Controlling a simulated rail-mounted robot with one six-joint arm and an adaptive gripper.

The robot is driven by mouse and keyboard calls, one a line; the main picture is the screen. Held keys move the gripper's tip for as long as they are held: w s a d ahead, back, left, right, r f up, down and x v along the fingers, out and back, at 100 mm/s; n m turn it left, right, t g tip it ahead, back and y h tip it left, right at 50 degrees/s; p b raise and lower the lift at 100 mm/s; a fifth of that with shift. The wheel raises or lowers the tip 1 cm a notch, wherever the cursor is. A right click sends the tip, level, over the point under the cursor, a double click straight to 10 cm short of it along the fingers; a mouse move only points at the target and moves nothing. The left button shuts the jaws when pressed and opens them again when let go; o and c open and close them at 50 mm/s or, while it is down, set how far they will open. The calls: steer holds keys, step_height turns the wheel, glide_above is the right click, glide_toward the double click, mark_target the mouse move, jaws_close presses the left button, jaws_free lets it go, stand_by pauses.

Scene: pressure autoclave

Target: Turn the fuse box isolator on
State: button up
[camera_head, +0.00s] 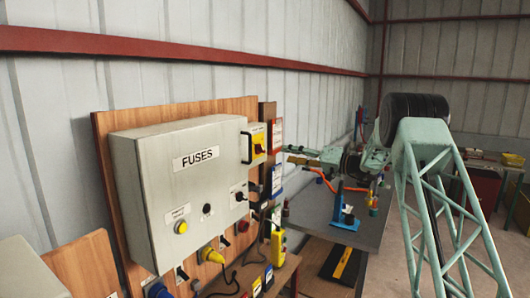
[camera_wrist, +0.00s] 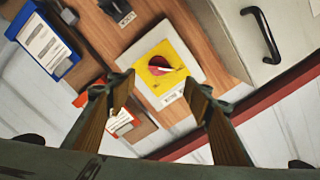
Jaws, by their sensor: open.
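The isolator (camera_head: 258,144) is a pale square box with a yellow plate and a red rotary knob, on the wooden board just right of the fuse box. It also shows in the wrist view (camera_wrist: 147,70), where the red knob (camera_wrist: 158,66) lies beyond and between my fingertips. I cannot read its setting. The grey fuse box (camera_head: 180,190) is labelled FUSES; its black handle shows at the wrist view's upper right. My gripper (camera_head: 287,155) points left toward the isolator. In the wrist view my gripper (camera_wrist: 160,90) is open and empty, with a gap to the knob.
Blue-framed (camera_wrist: 42,43) and red-framed signs hang near the isolator. Below the fuse box are plugs, sockets and cables, with a yellow handheld control (camera_head: 278,246) hanging beside them. A grey bench (camera_head: 320,222) with a blue tool stand (camera_head: 345,215) lies to the right.

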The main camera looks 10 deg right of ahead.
mark_target(263, 150)
steer(key=shift+p+x, duration=1.35)
steer(key=shift+x, duration=5.35)
steer(key=shift+c, duration=0.7)
steer(key=c, duration=0.7)
